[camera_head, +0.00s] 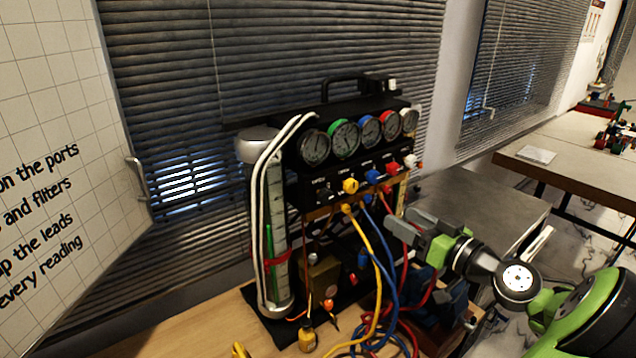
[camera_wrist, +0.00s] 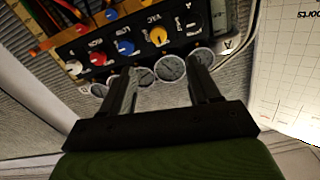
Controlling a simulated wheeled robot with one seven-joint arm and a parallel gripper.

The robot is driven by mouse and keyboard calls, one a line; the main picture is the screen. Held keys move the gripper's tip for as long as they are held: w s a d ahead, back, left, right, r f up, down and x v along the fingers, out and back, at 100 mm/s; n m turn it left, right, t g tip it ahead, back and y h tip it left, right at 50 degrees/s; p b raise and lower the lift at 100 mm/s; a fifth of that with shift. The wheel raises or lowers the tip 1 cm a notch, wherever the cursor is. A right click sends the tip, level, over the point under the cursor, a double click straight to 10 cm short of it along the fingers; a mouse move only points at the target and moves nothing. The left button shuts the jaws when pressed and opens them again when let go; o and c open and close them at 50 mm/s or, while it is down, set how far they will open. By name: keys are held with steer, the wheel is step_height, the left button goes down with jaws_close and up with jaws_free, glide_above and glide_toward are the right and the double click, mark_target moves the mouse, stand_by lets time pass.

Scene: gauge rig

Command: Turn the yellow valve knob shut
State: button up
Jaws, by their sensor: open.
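The yellow valve knob (camera_head: 350,186) is on the black front panel of the gauge rig, between a black knob (camera_head: 325,195) and a blue knob (camera_head: 373,176). It also shows in the wrist view (camera_wrist: 159,36), beyond the fingertips and between their lines. Its handle angle is too small to read. My gripper (camera_head: 408,228) is to the right of and below the knob in the head view, in front of the rig. In the wrist view my gripper (camera_wrist: 165,66) is open and empty, its two fingers apart. It is not touching the knob.
A row of several round gauges (camera_head: 345,137) sits above the knobs. A red knob (camera_head: 392,168) and a white knob (camera_head: 411,161) are further right. Yellow, blue and red hoses (camera_head: 372,262) hang below the panel. A clear tube column (camera_head: 275,230) stands left.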

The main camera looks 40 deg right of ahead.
mark_target(354, 188)
steer(key=w+p, duration=0.2)
steer(key=w, duration=1.3)
steer(key=shift+w, duration=0.25)
steer(key=c, duration=1)
steer(key=shift+c, duration=0.2)
